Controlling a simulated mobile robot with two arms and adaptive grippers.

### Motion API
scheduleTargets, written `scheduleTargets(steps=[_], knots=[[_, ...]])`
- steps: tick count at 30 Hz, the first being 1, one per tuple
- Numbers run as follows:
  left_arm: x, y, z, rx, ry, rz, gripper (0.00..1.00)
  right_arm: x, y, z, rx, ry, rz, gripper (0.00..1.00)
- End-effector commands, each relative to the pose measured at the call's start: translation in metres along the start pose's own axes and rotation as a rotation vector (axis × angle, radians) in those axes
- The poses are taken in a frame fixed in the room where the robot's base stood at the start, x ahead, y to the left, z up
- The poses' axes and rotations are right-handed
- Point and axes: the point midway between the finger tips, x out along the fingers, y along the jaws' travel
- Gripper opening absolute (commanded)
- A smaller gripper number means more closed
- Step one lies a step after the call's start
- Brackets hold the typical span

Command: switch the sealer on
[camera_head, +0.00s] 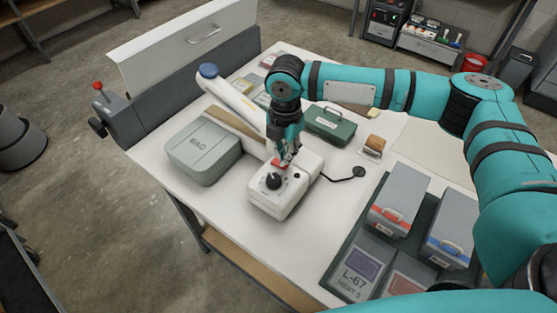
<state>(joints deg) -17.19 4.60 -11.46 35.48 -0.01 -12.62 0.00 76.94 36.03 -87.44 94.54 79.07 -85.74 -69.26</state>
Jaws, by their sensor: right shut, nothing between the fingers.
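The sealer (270,203) is a white box with a black knob (273,181) on top, standing near the middle of the table. A small red switch (276,162) shows on its top behind the knob. A long white arm with a blue end (208,71) runs back left from the box. My right gripper (286,160) points down just over the sealer's top beside the red switch, shut and empty. I cannot tell if it touches the switch or which way the switch is set. My left gripper is not in view.
A grey-green bag-like box (203,153) stands close left of the sealer. A dark green case (329,125) and a small brown-topped block (373,146) are behind right. Grey boxes (398,199) sit in a dark tray at right. A black cable end (358,172) lies beside the sealer.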

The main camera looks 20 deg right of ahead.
Motion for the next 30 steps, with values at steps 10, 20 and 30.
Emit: scheduleTargets(steps=[10,20,30], knots=[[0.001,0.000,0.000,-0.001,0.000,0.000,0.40,0.006,0.000,0.000,0.000,0.001,0.000,0.00],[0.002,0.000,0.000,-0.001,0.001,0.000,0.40,0.010,0.000,0.000,0.000,0.000,0.000,0.00],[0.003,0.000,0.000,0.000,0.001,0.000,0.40,0.016,0.000,0.000,0.000,0.000,0.000,0.00]])
